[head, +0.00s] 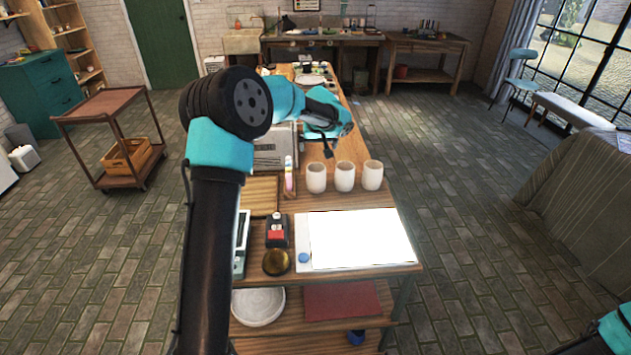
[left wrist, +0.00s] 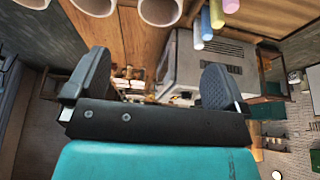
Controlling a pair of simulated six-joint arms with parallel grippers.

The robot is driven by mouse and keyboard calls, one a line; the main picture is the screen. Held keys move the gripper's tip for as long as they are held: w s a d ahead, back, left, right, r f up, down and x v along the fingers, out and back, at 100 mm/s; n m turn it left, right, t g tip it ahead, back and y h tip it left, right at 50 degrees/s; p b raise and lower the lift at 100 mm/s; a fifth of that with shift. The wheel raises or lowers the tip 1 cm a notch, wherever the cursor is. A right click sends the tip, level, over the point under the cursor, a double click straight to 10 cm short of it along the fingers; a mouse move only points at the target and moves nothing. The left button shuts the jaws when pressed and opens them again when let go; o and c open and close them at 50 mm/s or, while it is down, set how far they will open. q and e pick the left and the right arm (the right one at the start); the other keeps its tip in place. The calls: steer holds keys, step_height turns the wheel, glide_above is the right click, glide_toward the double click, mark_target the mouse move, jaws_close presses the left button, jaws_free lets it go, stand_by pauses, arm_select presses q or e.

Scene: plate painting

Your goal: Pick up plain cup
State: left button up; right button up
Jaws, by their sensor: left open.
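Three plain white cups stand upright in a row on the wooden table: a left cup (head: 316,178), a middle cup (head: 344,177) and a right cup (head: 372,175). My left gripper (head: 328,146) is above the table, behind the left and middle cups in the head view. In the left wrist view my left gripper (left wrist: 157,82) has its two fingers wide apart with nothing between them. My right gripper is out of view.
Coloured sticks (head: 289,175) stand just left of the cups; they also show in the left wrist view (left wrist: 212,20). A grey box (head: 272,155) is behind them. A white board (head: 358,240) lies in front of the cups, beside a brass bowl (head: 276,262).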

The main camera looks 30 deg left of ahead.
arm_select(q)
glide_toward(316, 170)
steer(key=f, duration=0.1)
steer(key=s+f, duration=0.1)
steer(key=shift+d+f, duration=0.15)
steer(key=shift+f, duration=0.2)
steer(key=shift+w+f, duration=0.1)
steer(key=shift+x, duration=2.45)
steer(key=shift+c, duration=0.5)
steer(key=c, duration=0.9)
steer(key=shift+r, duration=0.2)
